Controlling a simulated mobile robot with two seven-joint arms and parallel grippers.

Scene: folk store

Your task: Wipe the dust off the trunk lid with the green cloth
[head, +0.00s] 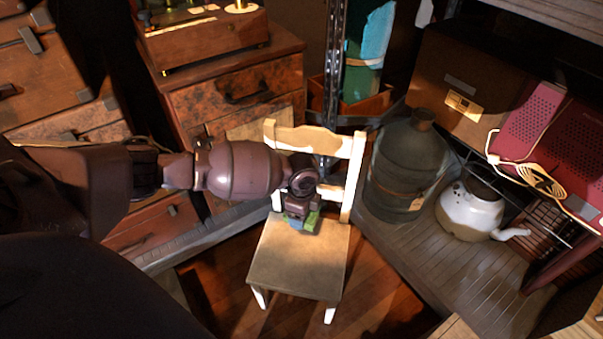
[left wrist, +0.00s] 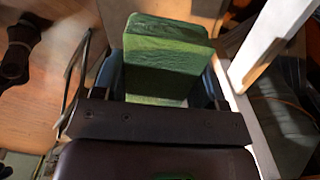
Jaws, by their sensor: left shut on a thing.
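My left gripper (head: 302,214) is shut on the green cloth (head: 312,221), holding it over the pale wooden chair seat. In the left wrist view the green cloth (left wrist: 167,58) looks like a thick, folded block with a rough surface, between the fingers of the gripper (left wrist: 165,92). I cannot tell whether the cloth touches the seat. No dusty trunk lid can be made out for certain; a brown box (head: 468,82) with a label stands at the upper right. My right gripper is not in view.
The white-framed chair (head: 296,267) stands under my left gripper, its backrest close behind. A large glass bottle (head: 408,165), a white kettle (head: 468,212) and a red perforated case (head: 535,115) stand at right. Wooden drawers (head: 240,85) stand behind. Some floor (head: 372,305) is bare.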

